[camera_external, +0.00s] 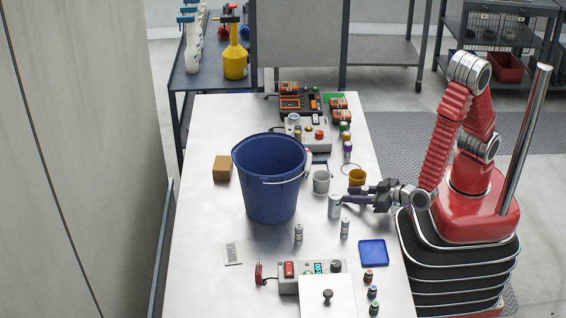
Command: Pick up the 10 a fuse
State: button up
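Small grey-white cylinders that look like fuses are on the steel table: one (298,235) in front of the blue bucket and one (345,229) to its right. A third pale cylinder (334,207) is at the tips of my gripper (344,199). Their markings are too small to read, so I cannot tell which is the 10 A fuse. My gripper reaches in from the right, low over the table, with its dark fingers pointing left. I cannot tell whether the fingers are closed on the third cylinder or only beside it.
A large blue bucket (269,181) stands left of my gripper. A blue tray (373,252), a control box (312,270) and small bottles (373,292) lie nearer. The table's left side is mostly clear.

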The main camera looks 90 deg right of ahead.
jog(key=shift+c, duration=0.2)
dwell(0.3)
grip_shut()
